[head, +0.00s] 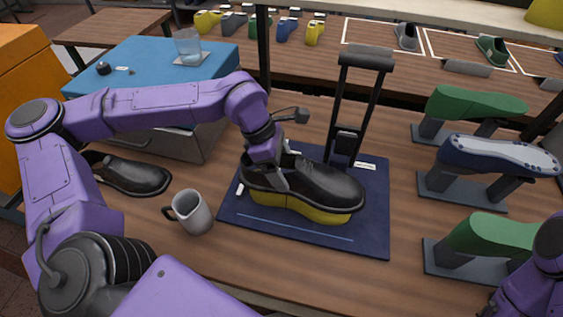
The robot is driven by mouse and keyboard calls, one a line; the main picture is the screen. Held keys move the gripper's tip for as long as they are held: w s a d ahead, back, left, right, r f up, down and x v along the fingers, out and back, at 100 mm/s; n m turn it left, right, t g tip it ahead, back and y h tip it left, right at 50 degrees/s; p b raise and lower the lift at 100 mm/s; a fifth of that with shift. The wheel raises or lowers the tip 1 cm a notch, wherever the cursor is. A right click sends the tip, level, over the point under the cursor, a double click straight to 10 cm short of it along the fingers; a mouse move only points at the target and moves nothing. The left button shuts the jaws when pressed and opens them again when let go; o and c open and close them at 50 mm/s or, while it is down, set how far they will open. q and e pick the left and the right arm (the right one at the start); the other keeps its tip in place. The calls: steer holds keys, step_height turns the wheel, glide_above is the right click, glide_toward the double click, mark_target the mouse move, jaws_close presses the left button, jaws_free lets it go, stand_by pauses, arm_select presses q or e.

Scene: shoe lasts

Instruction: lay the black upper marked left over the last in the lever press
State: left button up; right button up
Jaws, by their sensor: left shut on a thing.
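The black upper (318,183) lies over the yellow last (300,208) on the blue mat (374,213) of the lever press. Some yellow shows below its lower edge along the near side. My left gripper (283,178) is shut on the upper near its opening, at the left end. The press lever (347,100) stands upright behind the upper, with its dark padded bar on top. Any left mark on the upper is not legible. Only purple links of my right arm show at the lower right corner; its gripper is out of view.
Another black upper (131,173) lies on the table at the left. A grey mug (190,212) stands left of the mat. Green lasts (474,103) and a blue last (497,157) stand on dark stands at the right. A glass (188,45) stands on the blue box.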

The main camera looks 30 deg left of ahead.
arm_select(q)
steer(key=shift+f+b, duration=1.65)
steer(key=shift+f, duration=2.3)
steer(key=shift+f, duration=0.4)
steer(key=o, duration=1)
steer(key=b+v, duration=0.1)
steer(key=v, duration=0.9)
steer(key=shift+a+r, duration=0.15)
steer(key=shift+r, duration=0.15)
steer(key=shift+s, duration=0.1)
